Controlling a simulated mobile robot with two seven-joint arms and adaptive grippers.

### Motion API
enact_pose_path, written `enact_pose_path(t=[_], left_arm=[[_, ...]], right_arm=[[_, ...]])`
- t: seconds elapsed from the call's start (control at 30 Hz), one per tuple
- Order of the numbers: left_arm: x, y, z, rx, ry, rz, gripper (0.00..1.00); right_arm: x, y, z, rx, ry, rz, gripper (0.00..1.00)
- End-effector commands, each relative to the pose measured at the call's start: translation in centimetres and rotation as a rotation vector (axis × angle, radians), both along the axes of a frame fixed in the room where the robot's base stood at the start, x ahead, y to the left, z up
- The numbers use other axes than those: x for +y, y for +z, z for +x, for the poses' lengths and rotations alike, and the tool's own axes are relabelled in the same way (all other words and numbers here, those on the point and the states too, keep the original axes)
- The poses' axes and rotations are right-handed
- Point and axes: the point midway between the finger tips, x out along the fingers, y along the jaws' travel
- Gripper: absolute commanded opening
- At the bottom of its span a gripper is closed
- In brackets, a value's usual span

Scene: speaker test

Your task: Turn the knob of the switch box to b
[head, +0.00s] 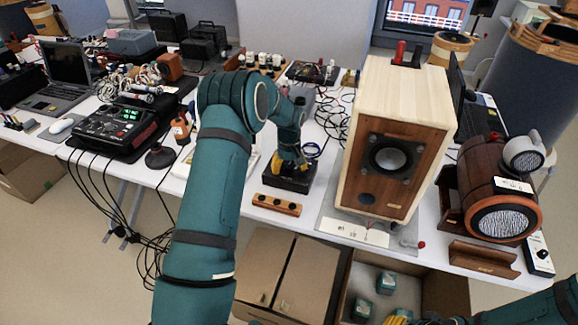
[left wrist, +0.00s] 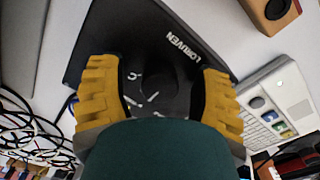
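The switch box (head: 289,181) is a low black box on the white table, left of the wooden speaker. In the left wrist view the switch box (left wrist: 130,35) shows white lettering and marks on its top, but I cannot read the position letters surely. A dark round knob (left wrist: 178,84) is faint against the black top. My left gripper (head: 287,163) points down over the box. In the left wrist view its yellow fingers (left wrist: 160,85) are spread on either side of the knob area; contact is unclear. My right gripper (head: 398,318) is barely in view at the bottom edge.
A wooden speaker (head: 390,145) stands right of the box, with a barrel-shaped speaker (head: 497,200) farther right. A wooden block with black knobs (head: 277,204) lies in front. A black control unit (head: 118,126) is at left.

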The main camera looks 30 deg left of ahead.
Motion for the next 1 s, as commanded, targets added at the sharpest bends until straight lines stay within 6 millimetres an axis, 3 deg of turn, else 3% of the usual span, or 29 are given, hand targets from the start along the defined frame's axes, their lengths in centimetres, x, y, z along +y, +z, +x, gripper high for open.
enact_pose_path(t=[0.37,0.53,0.8,1.0], left_arm=[[0.2,0.7,0.2,-0.007,0.002,0.004,0.65],[0.2,3.1,0.3,-0.011,0.001,0.005,0.65],[0.1,8.6,0.3,-0.011,0.002,0.003,0.65],[0.1,11.3,0.2,-0.006,0.001,0.002,0.65]], right_arm=[[0.0,0.0,0.0,0.0,0.0,0.0,0.47],[0.0,0.0,0.0,0.0,0.0,0.0,0.47],[0.0,0.0,0.0,0.0,0.0,0.0,0.47],[0.0,0.0,0.0,0.0,0.0,0.0,0.47]])
